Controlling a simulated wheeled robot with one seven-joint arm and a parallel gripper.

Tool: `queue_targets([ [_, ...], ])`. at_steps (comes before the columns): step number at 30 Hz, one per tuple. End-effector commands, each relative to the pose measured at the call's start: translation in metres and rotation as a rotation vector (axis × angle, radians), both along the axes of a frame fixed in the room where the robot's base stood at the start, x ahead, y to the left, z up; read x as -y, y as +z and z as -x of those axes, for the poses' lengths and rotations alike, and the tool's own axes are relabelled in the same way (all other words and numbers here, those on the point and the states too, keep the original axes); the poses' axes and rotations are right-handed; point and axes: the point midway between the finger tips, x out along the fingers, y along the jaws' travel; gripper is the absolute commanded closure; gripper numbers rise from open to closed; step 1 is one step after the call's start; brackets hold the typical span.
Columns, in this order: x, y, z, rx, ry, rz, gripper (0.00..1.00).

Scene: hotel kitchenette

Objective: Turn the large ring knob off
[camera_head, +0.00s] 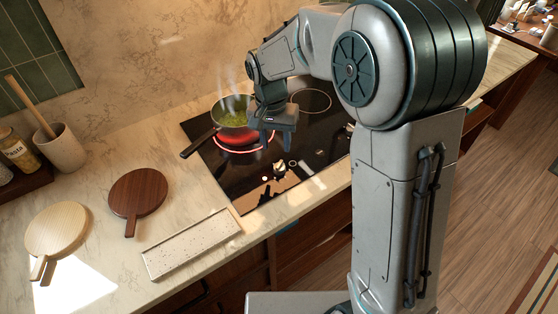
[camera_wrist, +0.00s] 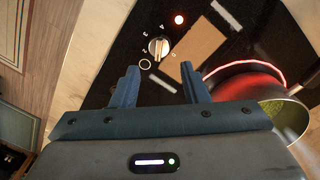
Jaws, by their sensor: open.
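A cooktop knob (camera_wrist: 158,47) with a pale pointer and printed numbers around it sits on the black glass in the wrist view. In the head view my gripper (camera_head: 276,143) hangs over the cooktop, near the glowing ring (camera_head: 226,146). Whether the fingers touch the glass cannot be told.
A steaming pan (camera_head: 232,119) with green contents stands on the glowing ring; its dark handle (camera_head: 199,144) points left. A second ring (camera_head: 312,101) is dark. Two round boards (camera_head: 137,192) (camera_head: 57,229) and a speckled tray (camera_head: 190,243) lie on the counter left of the black cooktop (camera_head: 225,178).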

Motion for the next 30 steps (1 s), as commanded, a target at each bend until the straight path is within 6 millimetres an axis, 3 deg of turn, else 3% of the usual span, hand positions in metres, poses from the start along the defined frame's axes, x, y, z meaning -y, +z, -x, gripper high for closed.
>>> queue_targets([
  [6,0.004,-0.046,0.002,-0.006,0.0,0.002,0.59],
  [12,0.005,-0.073,0.002,-0.003,0.002,0.001,0.59],
  [25,0.006,-0.082,0.002,0.0,0.002,-0.001,0.59],
  [28,0.006,-0.082,0.002,0.0,0.002,-0.001,0.87],
  [30,0.006,-0.082,0.002,0.0,0.002,-0.001,0.91],
])
